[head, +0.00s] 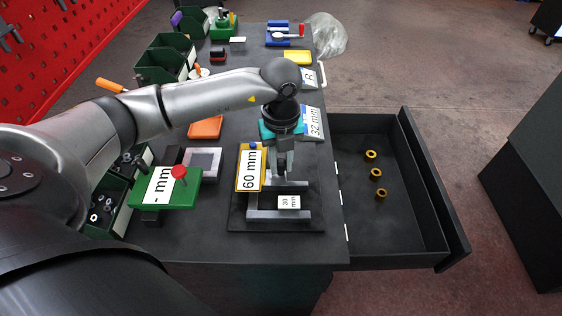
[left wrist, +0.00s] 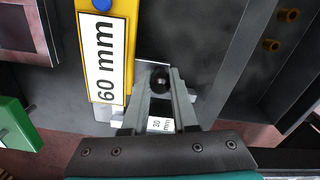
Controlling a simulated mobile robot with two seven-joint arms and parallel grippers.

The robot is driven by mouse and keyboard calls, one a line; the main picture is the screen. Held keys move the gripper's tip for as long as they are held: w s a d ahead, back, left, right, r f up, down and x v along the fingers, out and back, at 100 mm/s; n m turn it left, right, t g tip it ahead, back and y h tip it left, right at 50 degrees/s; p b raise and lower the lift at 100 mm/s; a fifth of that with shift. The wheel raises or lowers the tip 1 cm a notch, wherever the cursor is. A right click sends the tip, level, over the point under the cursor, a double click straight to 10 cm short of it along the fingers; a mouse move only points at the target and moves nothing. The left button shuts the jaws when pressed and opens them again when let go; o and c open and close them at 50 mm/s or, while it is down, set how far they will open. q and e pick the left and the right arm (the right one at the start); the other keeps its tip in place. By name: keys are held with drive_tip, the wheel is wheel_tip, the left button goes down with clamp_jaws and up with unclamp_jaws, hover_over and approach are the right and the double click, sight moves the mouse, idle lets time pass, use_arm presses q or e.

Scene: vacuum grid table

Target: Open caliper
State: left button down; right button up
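The caliper (head: 280,214), a grey metal frame with jaws and a white "30 mm" label (head: 289,202), lies on a dark plate on the table. In the left wrist view its label (left wrist: 161,124) shows between my fingers. My left gripper (head: 280,172) points down at the caliper's far part. Its two fingers (left wrist: 160,75) stand apart on either side of a round dark knob (left wrist: 160,82). I cannot tell whether they grip it or only surround it. My right gripper is not in view.
A yellow "60 mm" plate (head: 250,169) stands close left of my gripper. A green plate (head: 165,192) with a red knob is further left. An open drawer (head: 385,222) with yellow rings (head: 376,174) juts out at right. Green bins (head: 165,60) line the left edge.

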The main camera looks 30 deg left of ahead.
use_arm(q)
drive_tip(key=shift+w+a+r, duration=0.1)
drive_tip(key=shift+w+a, duration=0.1)
drive_tip(key=shift+w, duration=0.1)
drive_tip(key=c, duration=1.1)
unclamp_jaws()
drive_tip(key=shift+o, duration=0.6)
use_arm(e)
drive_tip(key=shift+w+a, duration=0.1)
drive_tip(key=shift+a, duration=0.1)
use_arm(q)
drive_tip(key=shift+s+d, duration=0.1)
drive_tip(key=shift+r, duration=0.15)
wheel_tip(320, 180, up, 15)
drive_tip(key=p, duration=0.1)
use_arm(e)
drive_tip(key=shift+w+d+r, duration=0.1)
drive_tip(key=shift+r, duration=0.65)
